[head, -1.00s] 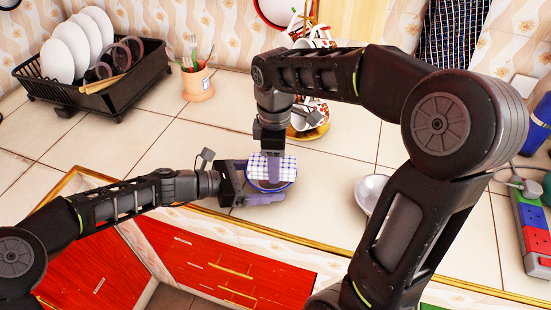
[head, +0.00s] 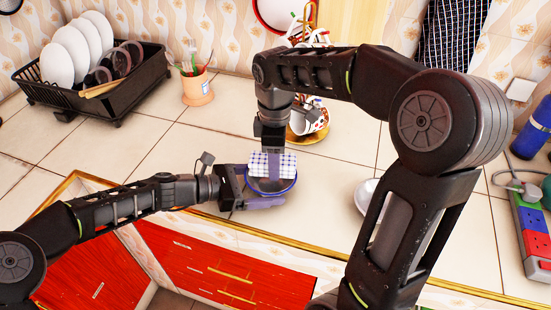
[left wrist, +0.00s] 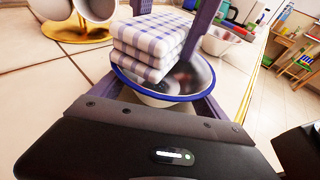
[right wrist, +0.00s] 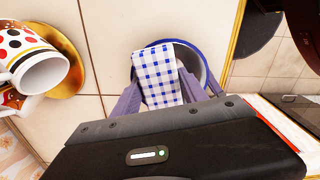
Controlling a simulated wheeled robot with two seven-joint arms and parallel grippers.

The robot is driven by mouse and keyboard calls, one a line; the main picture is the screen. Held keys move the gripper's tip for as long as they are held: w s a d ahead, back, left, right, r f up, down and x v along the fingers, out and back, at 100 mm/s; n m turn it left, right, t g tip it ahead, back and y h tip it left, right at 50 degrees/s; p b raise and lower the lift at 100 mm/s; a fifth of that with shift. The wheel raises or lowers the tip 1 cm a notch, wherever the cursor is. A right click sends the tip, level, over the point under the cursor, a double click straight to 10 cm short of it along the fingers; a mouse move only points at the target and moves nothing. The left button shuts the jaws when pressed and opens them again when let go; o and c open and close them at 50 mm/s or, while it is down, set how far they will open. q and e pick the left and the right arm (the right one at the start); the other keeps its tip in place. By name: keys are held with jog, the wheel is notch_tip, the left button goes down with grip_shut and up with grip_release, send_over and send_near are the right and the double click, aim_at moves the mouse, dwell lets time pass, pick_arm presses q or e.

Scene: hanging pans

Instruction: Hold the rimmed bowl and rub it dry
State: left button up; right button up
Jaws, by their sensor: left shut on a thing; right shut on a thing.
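The rimmed bowl (head: 291,187) is white with a blue rim and sits near the counter's front edge. It also shows in the left wrist view (left wrist: 162,99). My left gripper (head: 258,192) is shut on the bowl from the left, its fingers at the bowl's sides. A folded blue-and-white checked cloth (head: 286,162) is held over the bowl's far part by my right gripper (head: 272,170), which points down from above. The cloth also shows in the right wrist view (right wrist: 158,76), between that gripper's fingers and overlapping the bowl's rim. Whether the cloth touches the inner wall is unclear.
Gold-based mug stand (head: 306,134) with cups stands behind the bowl. A small pale bowl (head: 366,196) is right, partly hidden by my right arm. A black dish rack (head: 130,90) and utensil cup (head: 197,88) stand back left. A power strip (head: 530,235) lies far right.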

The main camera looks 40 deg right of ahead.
pick_arm(q)
jog(key=shift+r, duration=0.1)
pick_arm(e)
jog(key=shift+s+a, duration=0.7)
jog(key=shift+s, duration=0.1)
jog(key=shift+w+d, duration=0.8)
jog(key=shift+w, duration=0.05)
jog(key=shift+a, duration=0.1)
pick_arm(q)
jog(key=shift+c, duration=0.2)
pick_arm(e)
jog(key=shift+s+a+r, duration=0.1)
jog(key=shift+s+a, duration=0.6)
jog(key=shift+s, duration=0.15)
jog(key=shift+w+d, duration=0.1)
jog(key=shift+w+d, duration=0.7)
jog(key=shift+w, duration=0.05)
